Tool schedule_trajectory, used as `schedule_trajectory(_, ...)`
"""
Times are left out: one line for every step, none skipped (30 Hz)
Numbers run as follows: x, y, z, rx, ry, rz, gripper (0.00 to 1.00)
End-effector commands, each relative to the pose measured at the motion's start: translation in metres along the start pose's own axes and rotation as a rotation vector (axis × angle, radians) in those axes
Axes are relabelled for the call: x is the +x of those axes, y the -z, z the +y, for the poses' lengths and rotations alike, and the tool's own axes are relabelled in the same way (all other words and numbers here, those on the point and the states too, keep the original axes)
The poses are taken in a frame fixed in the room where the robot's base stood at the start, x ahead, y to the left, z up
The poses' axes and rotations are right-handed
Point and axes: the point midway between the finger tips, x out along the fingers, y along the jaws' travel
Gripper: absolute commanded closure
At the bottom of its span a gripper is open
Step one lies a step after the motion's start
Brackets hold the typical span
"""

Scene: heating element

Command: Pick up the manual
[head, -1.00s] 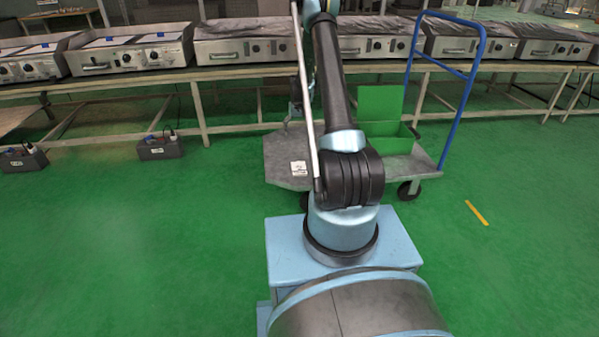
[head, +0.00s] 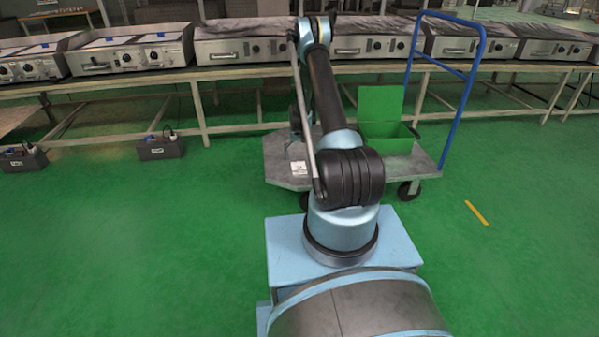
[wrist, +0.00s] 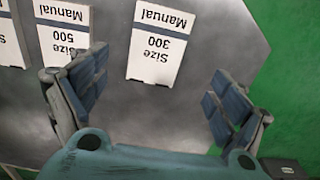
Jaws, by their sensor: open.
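In the wrist view, a white manual marked "Size 300" (wrist: 158,44) lies flat on a grey surface, its print upside down. A "Size 500" manual (wrist: 64,28) lies to its left, and a third white one (wrist: 10,40) is cut by the left edge. My gripper (wrist: 158,97) is open and empty, its fingers spread below and to either side of the Size 300 manual in the picture. In the head view, a small white manual (head: 299,167) shows on the cart; its size is unreadable, and my arm hides part of the cart.
The grey cart (head: 283,176) has a blue handle (head: 480,75) and carries an open green box (head: 388,138). Behind it stands a long bench (head: 230,73) with several metal heating units. Black boxes (head: 160,147) sit on the green floor at left.

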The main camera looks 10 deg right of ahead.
Motion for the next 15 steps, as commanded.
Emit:
schedule_trajectory(0.007, 0.0, 0.0, 0.0, 0.0, 0.0, 0.1)
schedule_trajectory(0.011, 0.0, 0.0, 0.0, 0.0, 0.0, 0.1)
schedule_trajectory(0.015, 0.0, 0.0, 0.0, 0.0, 0.0, 0.1)
schedule_trajectory(0.018, 0.0, 0.0, 0.0, 0.0, 0.0, 0.1)
schedule_trajectory(0.02, 0.0, 0.0, 0.0, 0.0, 0.0, 0.1)
schedule_trajectory(0.022, 0.0, 0.0, 0.0, 0.0, 0.0, 0.1)
schedule_trajectory(0.023, 0.0, 0.0, 0.0, 0.0, 0.0, 0.1)
schedule_trajectory(0.024, 0.0, 0.0, 0.0, 0.0, 0.0, 0.1)
schedule_trajectory(0.025, 0.0, 0.0, 0.0, 0.0, 0.0, 0.1)
schedule_trajectory(0.026, 0.0, 0.0, 0.0, 0.0, 0.0, 0.1)
schedule_trajectory(0.027, 0.0, 0.0, 0.0, 0.0, 0.0, 0.1)
schedule_trajectory(0.028, 0.0, 0.001, 0.0, 0.0, 0.0, 0.1)
schedule_trajectory(0.03, 0.0, 0.001, 0.0, 0.0, 0.0, 0.1)
schedule_trajectory(0.032, 0.0, 0.001, 0.0, 0.0, 0.0, 0.1)
schedule_trajectory(0.035, 0.0, 0.002, 0.0, 0.0, 0.0, 0.1)
